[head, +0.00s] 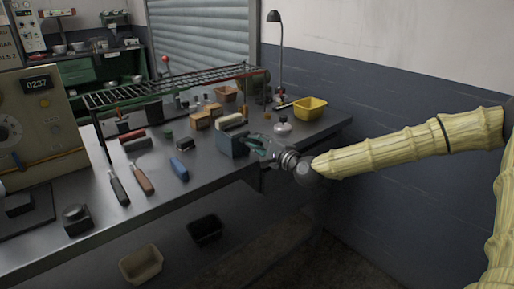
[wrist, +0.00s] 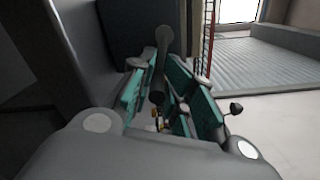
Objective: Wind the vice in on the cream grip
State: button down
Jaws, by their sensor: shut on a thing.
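A blue-grey vice body (head: 230,146) stands at the bench's front edge. The cream grip (head: 233,122) lies level at its top; I cannot tell how closely the jaws bear on it. My gripper (head: 256,146) reaches in from the right, at the vice's right front side. In the wrist view my gripper (wrist: 164,98) has its teal fingers shut on the grey vice handle (wrist: 162,60), a bar with a rounded end standing up between them. The handle is mostly hidden in the head view. The cream grip cannot be made out in the wrist view.
A wire rack (head: 175,85) stands behind the vice. A yellow bin (head: 311,107), a small glass burner (head: 283,125) and a lamp (head: 279,55) are to the right. Bins stand under the bench.

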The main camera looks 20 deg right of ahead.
jog(key=shift+w+d+f+m+b, duration=0.1)
jog(key=shift+m+b, duration=0.45)
jog(key=shift+m, duration=0.05)
jog(key=shift+w+d+m+b, duration=0.1)
jog(key=shift+m+b, duration=0.45)
jog(key=shift+m, duration=0.05)
jog(key=c, duration=1.7)
grip_release()
jog(key=shift+o, duration=1.2)
jog(key=shift+s+d+f, duration=0.1)
jog(key=shift+f, duration=0.15)
jog(key=shift+s+a, duration=0.1)
jog(key=shift+a, duration=0.15)
jog(key=v, duration=1.2)
jog(key=shift+d, duration=0.1)
